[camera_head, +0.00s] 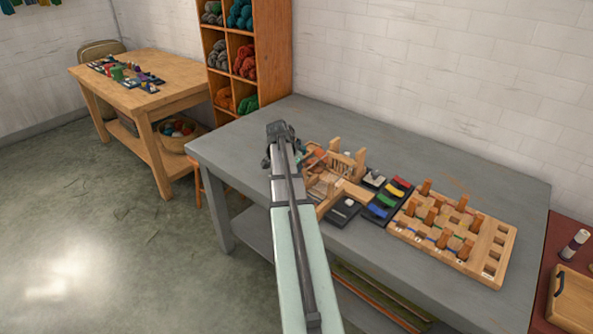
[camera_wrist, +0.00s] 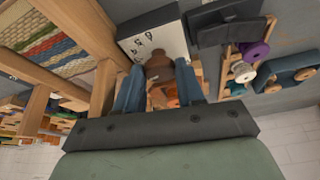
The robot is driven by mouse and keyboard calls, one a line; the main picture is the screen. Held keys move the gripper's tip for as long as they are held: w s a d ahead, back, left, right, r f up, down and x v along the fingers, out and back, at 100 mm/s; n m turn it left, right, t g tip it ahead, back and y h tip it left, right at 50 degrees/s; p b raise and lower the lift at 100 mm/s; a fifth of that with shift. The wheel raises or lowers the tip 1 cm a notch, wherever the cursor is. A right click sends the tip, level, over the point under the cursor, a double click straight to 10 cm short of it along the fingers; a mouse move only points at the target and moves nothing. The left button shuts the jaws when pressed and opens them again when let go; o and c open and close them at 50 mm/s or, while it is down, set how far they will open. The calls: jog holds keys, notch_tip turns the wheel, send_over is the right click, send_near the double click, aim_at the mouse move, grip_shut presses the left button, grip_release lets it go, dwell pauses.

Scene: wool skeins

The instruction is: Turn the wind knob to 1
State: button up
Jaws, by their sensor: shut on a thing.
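The wind knob (camera_wrist: 159,64) is a brown knob in the wrist view, in front of a white plate (camera_wrist: 147,45) with small black marks. The marks are too small to read, and I cannot tell where the knob points. My gripper (camera_wrist: 160,82) has its two blue fingers on either side of the knob and is shut on it. In the head view my gripper (camera_head: 280,134) is over the grey table at its back left, and my arm hides the knob and plate there.
The grey table (camera_head: 245,155) holds a wooden loom (camera_head: 348,165) just right of my gripper. Coloured blocks (camera_head: 389,195) and a wooden peg board (camera_head: 487,258) stand further right. A shelf of wool (camera_head: 281,50) stands behind. The table's left end is clear.

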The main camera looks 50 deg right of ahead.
jog(key=shift+s+n+t, duration=0.1)
jog(key=shift+n+t, duration=0.5)
jog(key=shift+n, duration=1)
jog(key=o, duration=0.7)
jog(key=shift+o, duration=0.2)
